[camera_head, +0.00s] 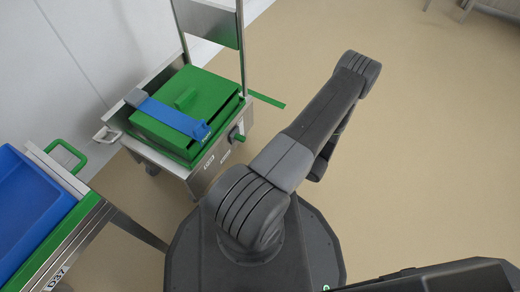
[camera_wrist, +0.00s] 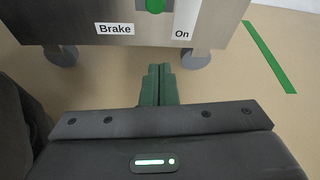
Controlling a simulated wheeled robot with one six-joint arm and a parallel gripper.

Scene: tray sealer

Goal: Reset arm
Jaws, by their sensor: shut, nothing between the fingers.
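My gripper (camera_wrist: 159,72) shows in the wrist view with its two green fingers together and nothing between them. It points toward the front of the tray sealer, low over the floor, and looks clear of it. In the head view my dark arm reaches to the upper right of my base, bent at the elbow, and hides the gripper. The tray sealer (camera_head: 207,172) stands left of the arm, with a green lid (camera_head: 205,95) lying flat and a blue bar (camera_head: 172,115) across it. Its front shows "Brake" and "On" labels in the wrist view (camera_wrist: 85,15).
A metal table (camera_head: 105,215) with a blue tray (camera_head: 28,210) and a green handle (camera_head: 68,155) stands at the lower left. A green knob (camera_head: 237,134) sticks out of the sealer's front. A green floor strip (camera_head: 265,99) lies beside the sealer.

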